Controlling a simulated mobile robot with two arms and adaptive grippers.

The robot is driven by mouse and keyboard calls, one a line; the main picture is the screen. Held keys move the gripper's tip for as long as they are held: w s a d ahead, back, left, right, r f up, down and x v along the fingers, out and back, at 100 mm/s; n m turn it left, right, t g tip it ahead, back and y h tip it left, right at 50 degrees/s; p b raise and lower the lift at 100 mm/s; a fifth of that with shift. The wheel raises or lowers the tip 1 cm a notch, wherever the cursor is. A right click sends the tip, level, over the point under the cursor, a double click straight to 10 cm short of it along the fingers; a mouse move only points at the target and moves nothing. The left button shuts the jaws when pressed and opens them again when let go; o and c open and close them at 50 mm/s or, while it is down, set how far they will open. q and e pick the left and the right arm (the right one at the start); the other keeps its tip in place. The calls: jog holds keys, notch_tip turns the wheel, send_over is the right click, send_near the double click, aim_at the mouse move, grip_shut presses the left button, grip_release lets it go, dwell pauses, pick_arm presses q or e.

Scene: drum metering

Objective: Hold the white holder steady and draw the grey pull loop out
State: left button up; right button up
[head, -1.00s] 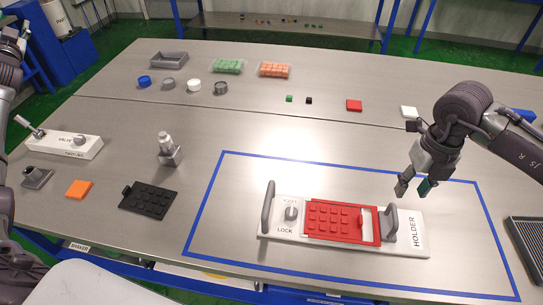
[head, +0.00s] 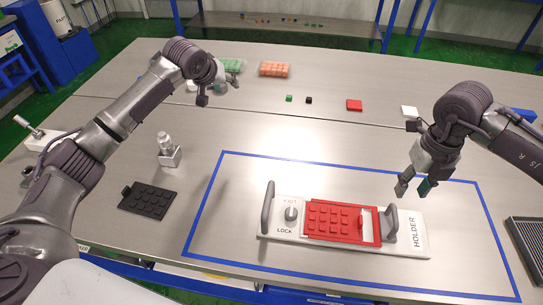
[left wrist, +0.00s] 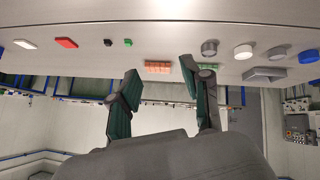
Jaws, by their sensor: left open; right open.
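The white holder (head: 406,245) lies inside the blue taped rectangle, with a red studded plate (head: 330,221) set in its middle. One grey upright loop (head: 391,226) stands at the plate's right end, beside the HOLDER lettering. Another grey upright loop (head: 267,207) stands at the holder's left end, near a knob marked LOCK. I cannot tell for certain which is the pull loop. My right gripper (head: 413,187) is open and empty above the right loop, not touching it. My left gripper (head: 217,88) is open and empty, high over the back of the table; its fingers show apart in the left wrist view (left wrist: 162,88).
A black studded plate (head: 151,199) and a small metal stand with a bottle (head: 168,151) lie left of the tape. An orange block tray (head: 274,69), a red square (head: 354,105) and a white square (head: 409,111) lie further back. A dark ribbed tray (head: 528,243) is at the right edge.

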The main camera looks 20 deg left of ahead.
pick_arm(q)
jog(key=s+d+f+m+g+h, duration=0.1)
jog(key=s+d+f+g, duration=0.1)
jog(key=s+d, duration=0.35)
jog(key=s+d+f+g, duration=0.1)
jog(key=s+d+g, duration=0.1)
jog(key=d, duration=0.6)
jog(key=m+g+y, duration=0.1)
jog(key=m+g, duration=0.1)
jog(key=g, duration=0.3)
send_near(271, 192)
jog(key=w, duration=0.2)
jog(key=w+f, duration=0.1)
jog(key=shift+a, duration=0.35)
jog(key=shift+s+f, duration=0.1)
jog(key=shift+f, duration=0.2)
notch_tip(271, 192, down, 13)
jog(key=shift+f, duration=0.1)
grip_shut()
